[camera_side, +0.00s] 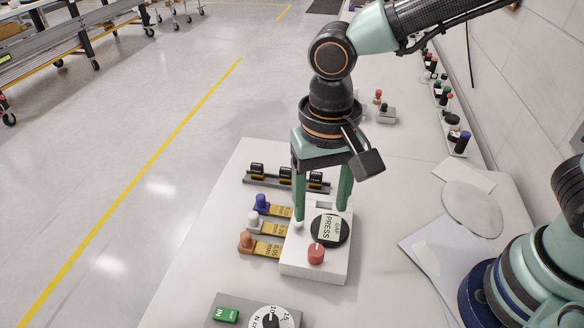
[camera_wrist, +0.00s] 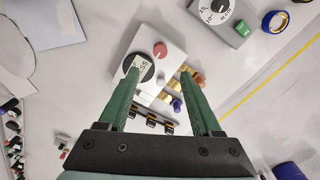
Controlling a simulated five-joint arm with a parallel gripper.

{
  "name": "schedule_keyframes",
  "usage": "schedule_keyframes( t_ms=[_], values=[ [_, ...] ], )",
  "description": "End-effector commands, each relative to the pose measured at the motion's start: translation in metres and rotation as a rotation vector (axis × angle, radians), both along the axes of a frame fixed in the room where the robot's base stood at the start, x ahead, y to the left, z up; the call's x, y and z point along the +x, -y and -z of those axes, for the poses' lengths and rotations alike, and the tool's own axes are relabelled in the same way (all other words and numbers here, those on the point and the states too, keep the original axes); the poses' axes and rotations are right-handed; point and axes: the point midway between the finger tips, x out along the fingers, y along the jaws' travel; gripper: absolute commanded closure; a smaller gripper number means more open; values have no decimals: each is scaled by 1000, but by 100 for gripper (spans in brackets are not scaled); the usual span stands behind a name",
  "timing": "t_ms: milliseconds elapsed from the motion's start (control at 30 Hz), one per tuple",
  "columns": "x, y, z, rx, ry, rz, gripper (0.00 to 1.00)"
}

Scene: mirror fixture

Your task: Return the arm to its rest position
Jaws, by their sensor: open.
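My gripper (camera_side: 321,213) points down over a white block (camera_side: 312,266) on the table, with its two green fingers spread. Nothing shows held between them. The block carries a black disc labelled "GAP PRESS" (camera_side: 330,229) and a red knob (camera_side: 316,254). I cannot tell whether the fingertips touch the block. In the wrist view, my gripper (camera_wrist: 159,74) is open, and its left finger covers part of the disc. The block's red knob (camera_wrist: 159,50) lies just beyond the fingertips.
Yellow tags with blue (camera_side: 262,203), white (camera_side: 254,219) and orange (camera_side: 246,241) knobs lie left of the block. Behind them is a black rack (camera_side: 285,180). A dial box (camera_side: 240,311) with a green button sits in front. Papers (camera_side: 436,262) lie to the right.

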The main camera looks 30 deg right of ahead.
Motion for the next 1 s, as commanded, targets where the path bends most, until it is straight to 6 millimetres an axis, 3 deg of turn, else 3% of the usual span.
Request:
schedule_keyframes(
  t_ms=[233, 367, 600, 800, 1000],
  values=[
    [2, 3, -2, 6, 6, -2, 34],
    [13, 24, -15, 32, 45, -20, 34],
    [34, 111, -54, 72, 224, -117, 34],
    [31, 180, -75, 21, 382, -207, 34],
    [22, 218, -84, -51, 472, -270, 34]
  ],
)
